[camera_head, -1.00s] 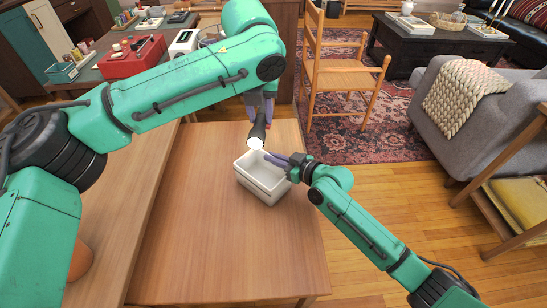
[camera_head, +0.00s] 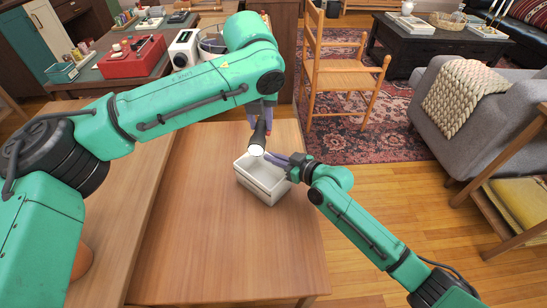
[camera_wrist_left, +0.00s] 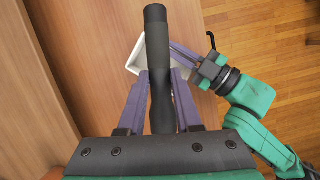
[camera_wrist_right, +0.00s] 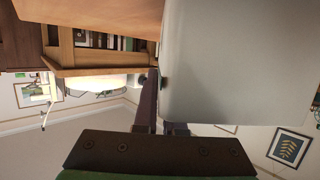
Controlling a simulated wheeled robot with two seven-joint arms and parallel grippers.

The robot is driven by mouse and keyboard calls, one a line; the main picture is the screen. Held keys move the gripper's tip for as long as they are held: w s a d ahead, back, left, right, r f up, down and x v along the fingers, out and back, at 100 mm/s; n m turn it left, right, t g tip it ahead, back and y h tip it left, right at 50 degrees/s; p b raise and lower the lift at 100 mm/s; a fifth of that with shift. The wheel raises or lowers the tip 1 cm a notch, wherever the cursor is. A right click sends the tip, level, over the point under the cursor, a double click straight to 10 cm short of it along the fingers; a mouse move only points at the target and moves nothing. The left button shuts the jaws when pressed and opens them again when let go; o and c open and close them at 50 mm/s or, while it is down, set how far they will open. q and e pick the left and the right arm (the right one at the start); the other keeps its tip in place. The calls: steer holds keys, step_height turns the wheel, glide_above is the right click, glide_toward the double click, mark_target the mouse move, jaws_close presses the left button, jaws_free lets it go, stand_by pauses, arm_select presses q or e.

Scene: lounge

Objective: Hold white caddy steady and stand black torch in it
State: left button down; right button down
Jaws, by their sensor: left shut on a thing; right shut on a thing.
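The white caddy (camera_head: 262,194) stands on the wooden table. My right gripper (camera_head: 281,158) is shut on its far right wall; the caddy wall (camera_wrist_right: 225,65) fills much of the right wrist view. The black torch (camera_head: 260,132) is upright, lit end down, over the caddy's far end. My left gripper (camera_head: 256,112) is shut on the torch. In the left wrist view the torch (camera_wrist_left: 157,60) lies between the purple fingers (camera_wrist_left: 158,92) and covers part of the caddy (camera_wrist_left: 130,65). I cannot tell whether the torch's lower end is inside the rim.
The wooden table (camera_head: 215,240) is bare around the caddy. A wooden chair (camera_head: 340,75) stands beyond it on the rug. A side counter with a red toolbox (camera_head: 135,58) is at the back left. A grey sofa (camera_head: 480,120) is at the right.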

mark_target(259, 132)
arm_select(q)
step_height(259, 132, down, 10)
steer(key=shift+f, duration=0.25)
steer(key=c, duration=0.5)
jaws_free()
stand_by(0.4)
steer(key=shift+r, duration=0.15)
steer(key=v, duration=1.1)
steer(key=shift+s+r, duration=0.15)
steer(key=shift+r, duration=0.25)
